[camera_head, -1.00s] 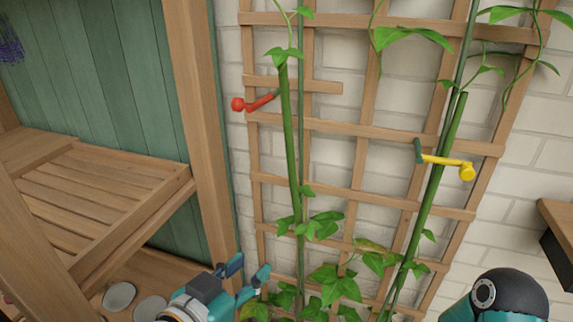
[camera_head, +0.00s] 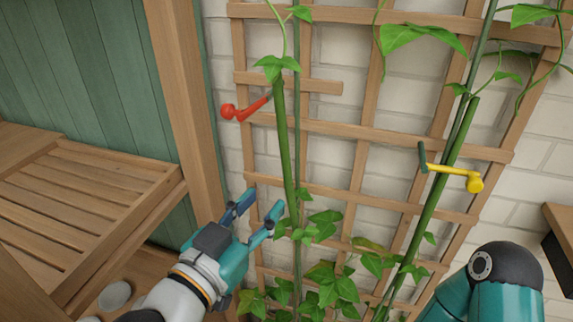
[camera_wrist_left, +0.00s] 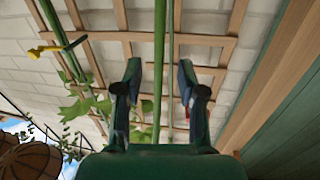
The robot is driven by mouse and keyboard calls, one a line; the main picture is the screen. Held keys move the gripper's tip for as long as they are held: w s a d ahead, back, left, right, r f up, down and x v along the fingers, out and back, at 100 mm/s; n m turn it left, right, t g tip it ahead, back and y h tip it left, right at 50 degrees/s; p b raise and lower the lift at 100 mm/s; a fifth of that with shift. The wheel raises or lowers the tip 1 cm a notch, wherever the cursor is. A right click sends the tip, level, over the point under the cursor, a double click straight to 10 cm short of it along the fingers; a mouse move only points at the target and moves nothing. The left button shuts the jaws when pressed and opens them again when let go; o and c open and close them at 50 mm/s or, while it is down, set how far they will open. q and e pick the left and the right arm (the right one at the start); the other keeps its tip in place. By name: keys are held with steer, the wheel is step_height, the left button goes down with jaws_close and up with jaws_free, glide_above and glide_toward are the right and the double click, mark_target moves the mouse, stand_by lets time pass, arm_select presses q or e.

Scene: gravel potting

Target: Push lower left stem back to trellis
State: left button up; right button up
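The left green stem (camera_head: 285,140) rises in front of the wooden trellis (camera_head: 330,194), with a thinner green stalk (camera_head: 297,125) beside it. A red clip (camera_head: 240,108) sits near its top, at the trellis's left side. My left gripper (camera_head: 263,203) is open and empty, just left of the stem at its lower leafy part. In the left wrist view, the stem (camera_wrist_left: 160,60) runs between the two spread fingers (camera_wrist_left: 159,72), lying beyond them; whether a finger touches it I cannot tell. My right gripper is out of view; only my right arm shows at the lower right.
A yellow clip (camera_head: 458,174) sits by the right stem (camera_head: 440,180). A slatted wooden shelf (camera_head: 100,190) and post (camera_head: 185,90) stand close on the left. Leaves (camera_head: 335,285) crowd the trellis's lower part. A white brick wall is behind.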

mark_target(285, 179)
arm_select(q)
steer(key=p+x, duration=0.1)
steer(key=x, duration=0.8)
steer(key=shift+w+d+p, duration=0.1)
steer(key=shift+w+p, duration=0.05)
steer(key=shift+p, duration=0.15)
jaws_close()
